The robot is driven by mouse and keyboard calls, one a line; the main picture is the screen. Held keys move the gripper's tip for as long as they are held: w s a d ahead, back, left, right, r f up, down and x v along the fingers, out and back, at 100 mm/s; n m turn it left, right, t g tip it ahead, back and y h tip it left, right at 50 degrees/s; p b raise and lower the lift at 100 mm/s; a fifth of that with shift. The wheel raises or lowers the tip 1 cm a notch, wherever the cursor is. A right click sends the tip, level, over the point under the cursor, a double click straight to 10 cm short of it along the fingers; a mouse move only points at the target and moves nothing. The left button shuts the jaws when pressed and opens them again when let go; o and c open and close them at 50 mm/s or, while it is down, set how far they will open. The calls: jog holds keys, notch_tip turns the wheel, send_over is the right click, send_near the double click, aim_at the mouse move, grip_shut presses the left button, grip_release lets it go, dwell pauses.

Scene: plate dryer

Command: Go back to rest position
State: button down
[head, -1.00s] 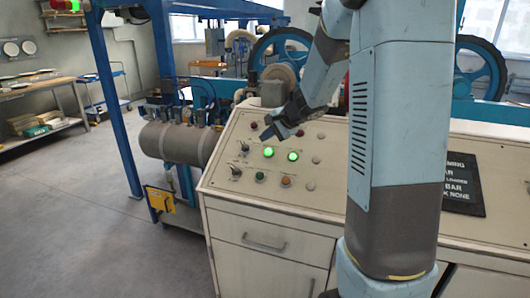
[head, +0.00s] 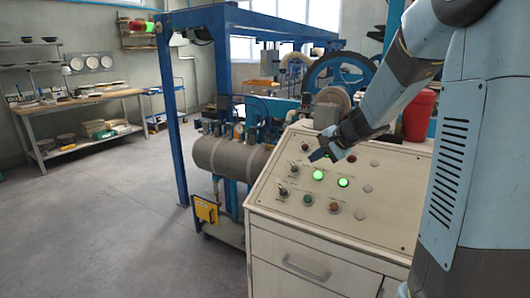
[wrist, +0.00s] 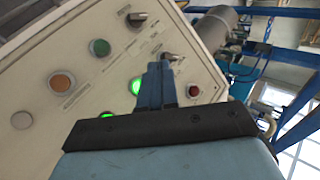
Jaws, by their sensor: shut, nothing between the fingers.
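My gripper (head: 322,156) is over the upper part of the slanted control panel (head: 400,220), near the two lit green buttons. In the wrist view my gripper (wrist: 160,66) shows its blue fingers together with nothing between them. The lit green buttons (head: 318,175) and (head: 343,183) glow on the panel. In the wrist view one lit green button (wrist: 134,86) is partly hidden behind the fingers. My arm hides the right part of the panel. I cannot tell the exact gap between fingertips and panel.
A grey cylindrical tank (head: 222,158) and a blue steel frame (head: 170,120) stand left of the console. A red bucket (head: 420,115) stands behind the panel. A wooden workbench (head: 80,103) is at the far left wall. The grey floor (head: 110,220) at left is clear.

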jog(key=s+a+r+n+g+h, duration=0.1)
jog(key=s+a+r+n, duration=0.15)
jog(key=s, duration=0.55)
jog(key=s+a+r+n+g, duration=0.1)
jog(key=s+r+n, duration=0.25)
jog(key=s, duration=0.45)
jog(key=s+d+n+h, duration=0.2)
jog(key=s, duration=0.6)
jog(key=s+d+r+n+h, duration=0.1)
jog(key=s+d+h, duration=0.1)
jog(key=s, duration=0.6)
jog(key=shift+n+h, duration=0.4)
